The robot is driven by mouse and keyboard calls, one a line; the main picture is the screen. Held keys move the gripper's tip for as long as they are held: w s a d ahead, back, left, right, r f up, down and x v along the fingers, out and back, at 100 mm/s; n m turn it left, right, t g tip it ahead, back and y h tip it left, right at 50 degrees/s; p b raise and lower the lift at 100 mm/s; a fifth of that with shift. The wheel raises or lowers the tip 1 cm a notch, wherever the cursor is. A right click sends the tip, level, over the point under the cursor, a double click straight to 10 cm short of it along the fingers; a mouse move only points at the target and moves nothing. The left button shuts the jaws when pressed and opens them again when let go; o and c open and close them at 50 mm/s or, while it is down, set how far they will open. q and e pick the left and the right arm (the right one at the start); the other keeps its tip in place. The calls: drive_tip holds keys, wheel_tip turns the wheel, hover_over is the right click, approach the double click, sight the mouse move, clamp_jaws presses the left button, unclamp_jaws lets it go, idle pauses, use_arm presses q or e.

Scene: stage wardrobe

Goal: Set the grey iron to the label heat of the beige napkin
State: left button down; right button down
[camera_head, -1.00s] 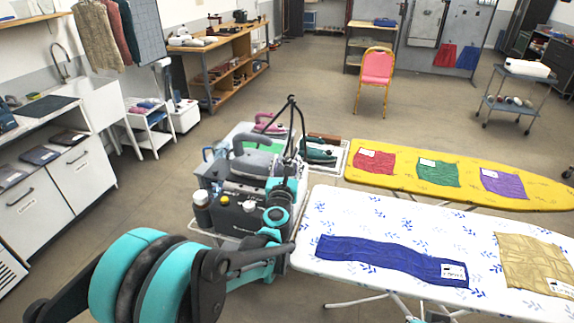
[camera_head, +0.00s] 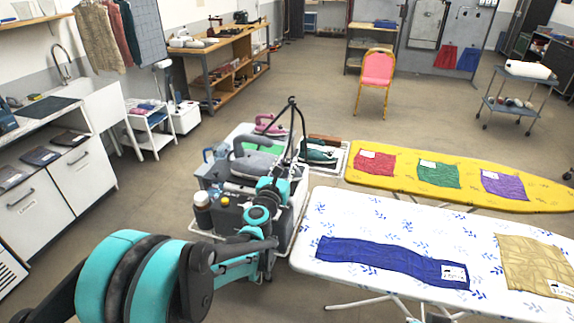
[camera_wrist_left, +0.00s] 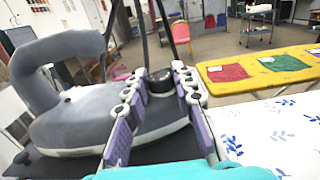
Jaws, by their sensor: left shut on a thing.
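The grey iron (camera_head: 258,166) stands on the cluttered cart left of the white ironing board. In the left wrist view the iron (camera_wrist_left: 75,125) fills the left side, its looped handle upright. My left gripper (camera_head: 284,170) is at the iron's right end. In the wrist view its purple-padded fingers (camera_wrist_left: 158,98) are shut on a small black dial (camera_wrist_left: 160,80) by the iron's body; the fingers partly hide it. The beige napkin (camera_head: 530,262) lies flat on the board's right side. Its white label (camera_head: 560,288) is too small to read. My right gripper is not in view.
A blue cloth (camera_head: 385,260) with a label lies on the white ironing board (camera_head: 345,212). A yellow board (camera_head: 400,180) behind holds red, green and purple cloths. A pink iron (camera_head: 268,125) and a dark green iron (camera_head: 318,152) stand near the grey one.

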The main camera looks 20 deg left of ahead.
use_arm(q)
drive_tip(key=m+h, duration=0.1)
drive_tip(key=h, duration=0.1)
drive_tip(key=m+g+h, duration=0.1)
drive_tip(key=m+h, duration=0.1)
drive_tip(key=a+m+h, duration=0.1)
drive_tip(key=h, duration=0.1)
drive_tip(key=shift+w+h, duration=0.15)
drive_tip(key=shift+h, duration=0.15)
drive_tip(key=m+g+h, duration=0.3)
drive_tip(key=m+h, duration=0.1)
drive_tip(key=h, duration=0.1)
drive_tip(key=shift+w+a+g, duration=0.1)
drive_tip(key=shift+g, duration=0.3)
drive_tip(key=shift+m+g+h, duration=0.3)
drive_tip(key=shift+m+h, duration=0.2)
drive_tip(key=c, duration=1.2)
unclamp_jaws()
drive_tip(key=v, duration=1.2)
